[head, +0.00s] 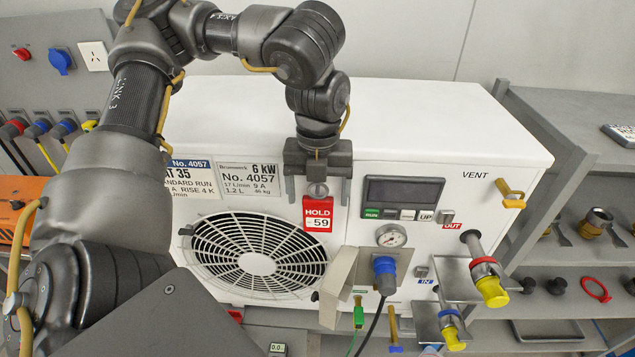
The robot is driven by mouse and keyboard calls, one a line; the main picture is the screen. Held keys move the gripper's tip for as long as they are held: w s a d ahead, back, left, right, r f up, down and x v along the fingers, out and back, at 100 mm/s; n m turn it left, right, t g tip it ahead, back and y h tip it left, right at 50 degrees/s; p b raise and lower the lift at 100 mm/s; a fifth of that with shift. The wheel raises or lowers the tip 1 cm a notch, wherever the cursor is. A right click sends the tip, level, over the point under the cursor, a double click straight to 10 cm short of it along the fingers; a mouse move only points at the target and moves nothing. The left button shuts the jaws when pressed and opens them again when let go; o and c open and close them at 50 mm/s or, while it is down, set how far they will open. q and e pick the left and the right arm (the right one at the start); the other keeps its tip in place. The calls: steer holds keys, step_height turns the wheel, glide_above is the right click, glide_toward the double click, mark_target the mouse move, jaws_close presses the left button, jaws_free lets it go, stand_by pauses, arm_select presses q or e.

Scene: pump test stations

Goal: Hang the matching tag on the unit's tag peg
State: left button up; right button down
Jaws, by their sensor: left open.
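The white unit (420,118) stands in the middle with a fan grille (256,264) on its front. Its nameplate (249,180) reads No. 4057, 6 kW. A partly covered card (193,183) beside it also reads No. 4057. A red tag (319,214) reading HOLD 59 hangs upright at the unit's front, right of the nameplate. My left gripper (317,190) is open, with one finger on each side of the tag's top. A round grey end, seemingly the tag peg (318,190), shows between the fingers, apart from both. My right gripper is not in view.
A dark display (403,192), a gauge (390,236) and a yellow vent handle (511,195) sit right of the gripper. Yellow-capped pipes (492,290) and a blue plug (384,271) stick out below. Grey shelves (575,270) with fittings stand at the right.

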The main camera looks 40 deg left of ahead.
arm_select(q)
step_height(320, 180, up, 10)
steer(key=shift+r, duration=0.1)
steer(key=shift+s+d+r, duration=0.1)
steer(key=shift+r, duration=0.25)
steer(key=shift+f, duration=0.1)
